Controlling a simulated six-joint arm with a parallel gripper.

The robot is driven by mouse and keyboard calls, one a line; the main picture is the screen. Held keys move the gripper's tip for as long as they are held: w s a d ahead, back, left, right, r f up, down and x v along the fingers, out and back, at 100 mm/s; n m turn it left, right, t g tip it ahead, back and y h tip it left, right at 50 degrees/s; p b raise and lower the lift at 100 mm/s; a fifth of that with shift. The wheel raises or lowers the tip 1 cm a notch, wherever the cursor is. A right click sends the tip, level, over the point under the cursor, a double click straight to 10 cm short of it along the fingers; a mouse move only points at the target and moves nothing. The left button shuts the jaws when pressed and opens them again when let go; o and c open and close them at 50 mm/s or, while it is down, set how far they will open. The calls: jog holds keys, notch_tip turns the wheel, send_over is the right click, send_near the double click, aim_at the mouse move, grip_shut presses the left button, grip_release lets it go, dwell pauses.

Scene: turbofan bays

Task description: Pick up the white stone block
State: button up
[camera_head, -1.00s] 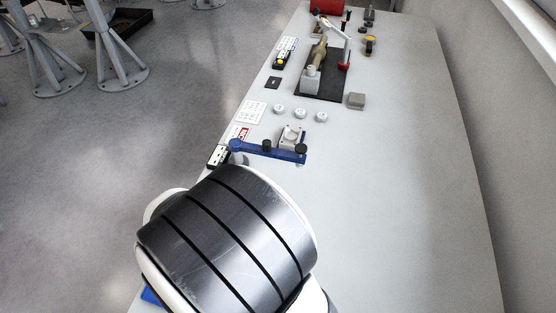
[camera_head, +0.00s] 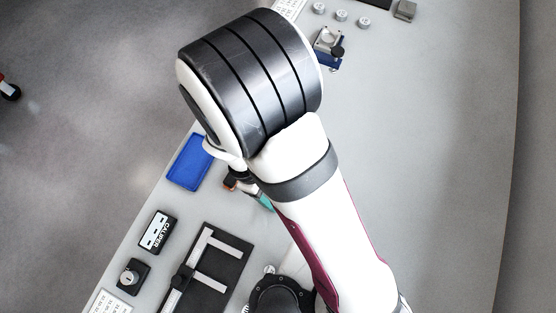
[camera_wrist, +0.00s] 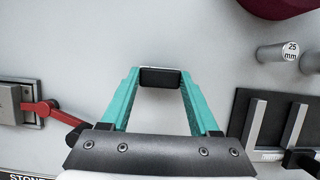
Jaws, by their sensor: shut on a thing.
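In the wrist view my gripper (camera_wrist: 160,80) has its two teal fingers closed on a small block, most likely the white stone block (camera_wrist: 160,78). Its face toward the camera looks dark, and only a thin pale edge shows at its far side. The fingertips cover its ends. The pale work surface shows beyond it; I cannot tell whether it touches that surface. In the head view my arm hides the block and most of my gripper; only a bit of teal finger (camera_head: 265,202) shows.
A blue tray (camera_head: 189,162) lies at the bench's left edge. The wrist view shows a red lever (camera_wrist: 50,113) at left and a 25 mm cylinder (camera_wrist: 272,53) at right.

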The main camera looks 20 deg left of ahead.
jog(key=shift+c, duration=0.4)
jog(key=shift+r, duration=0.55)
notch_tip(320, 180, up, 3)
jog(key=shift+r, duration=0.1)
jog(key=w+d+r, duration=0.1)
jog(key=d+r, duration=0.1)
jog(key=d, duration=0.1)
jog(key=w+d+r, duration=0.1)
jog(key=d+r, duration=0.1)
jog(key=d, duration=0.2)
jog(key=w+d+r, duration=0.2)
jog(key=d, duration=0.2)
jog(key=shift+w+r, duration=0.1)
jog(key=shift+r, duration=0.25)
jog(key=o, duration=0.8)
jog(key=c, duration=0.6)
jog(key=w+a+f+n+t+y, duration=0.1)
jog(key=w+a+f+n+t, duration=0.15)
jog(key=w+a+n, duration=1.05)
jog(key=shift+w+a+f+m+t, duration=0.1)
jog(key=shift+w+a+f+m, duration=0.55)
jog(key=shift+f, duration=0.25)
jog(key=shift+w+a+f+m+t, duration=0.15)
jog(key=shift+w+a+f+m, duration=0.5)
jog(key=shift+f, duration=0.25)
jog(key=shift+w+a+f+m+t, duration=0.1)
jog(key=shift+w+a+f+m, duration=0.55)
jog(key=shift+f, duration=0.25)
